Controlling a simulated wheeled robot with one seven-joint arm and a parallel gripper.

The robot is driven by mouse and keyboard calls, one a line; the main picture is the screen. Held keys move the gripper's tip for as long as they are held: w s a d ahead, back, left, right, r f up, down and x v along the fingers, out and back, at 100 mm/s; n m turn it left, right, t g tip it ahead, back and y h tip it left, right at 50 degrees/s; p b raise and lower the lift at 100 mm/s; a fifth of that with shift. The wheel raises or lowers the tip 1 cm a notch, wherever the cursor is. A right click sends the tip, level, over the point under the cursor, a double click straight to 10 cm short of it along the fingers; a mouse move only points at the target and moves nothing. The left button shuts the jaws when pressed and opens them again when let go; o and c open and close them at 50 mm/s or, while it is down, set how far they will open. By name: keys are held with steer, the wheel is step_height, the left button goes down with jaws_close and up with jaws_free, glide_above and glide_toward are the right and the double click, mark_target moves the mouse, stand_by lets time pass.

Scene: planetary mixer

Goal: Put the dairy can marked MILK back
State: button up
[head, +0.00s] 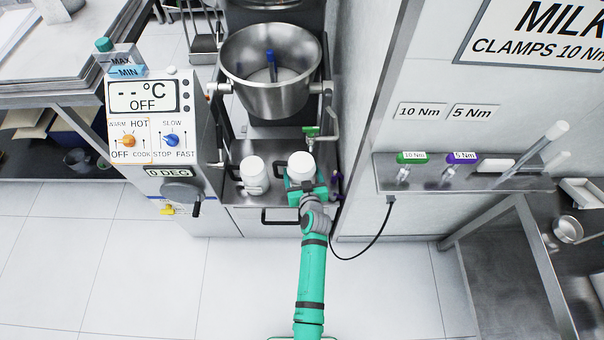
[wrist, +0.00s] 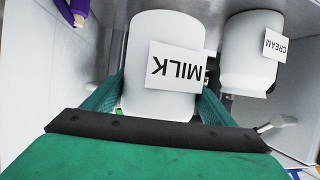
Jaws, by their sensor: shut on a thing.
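The white dairy can marked MILK (wrist: 155,98) is between the two fingers of my gripper (wrist: 160,105) in the wrist view, its label upside down there. In the head view the can (head: 301,163) is over the right part of the metal shelf below the mixer bowl. My gripper (head: 303,180) is shut around it from the front. A second white can, labelled CREAM (wrist: 255,52), stands beside it; in the head view this can (head: 254,175) is to the left. Whether the MILK can's base touches the shelf is hidden.
The steel mixer bowl (head: 272,85) hangs behind and above the cans. The control panel (head: 160,130) is at left. A wall upright borders the shelf on the right, with a ledge (head: 460,173) of tools beyond. A black cable (head: 375,238) hangs below it.

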steer(key=w+f, duration=0.3)
steer(key=shift+w+f, duration=0.1)
steer(key=shift+f, duration=0.15)
steer(key=shift+w+f, duration=0.15)
steer(key=shift+f, duration=0.4)
steer(key=shift+w+f, duration=0.15)
steer(key=shift+f, duration=0.35)
steer(key=shift+d+f, duration=0.15)
steer(key=shift+f, duration=0.4)
steer(key=shift+f, duration=0.15)
steer(key=o, duration=1.8)
steer(key=shift+s+a, duration=0.15)
steer(key=shift+a, duration=0.1)
steer(key=shift+c, duration=0.2)
steer(key=shift+s+d+f, duration=0.1)
steer(key=shift+d, duration=0.05)
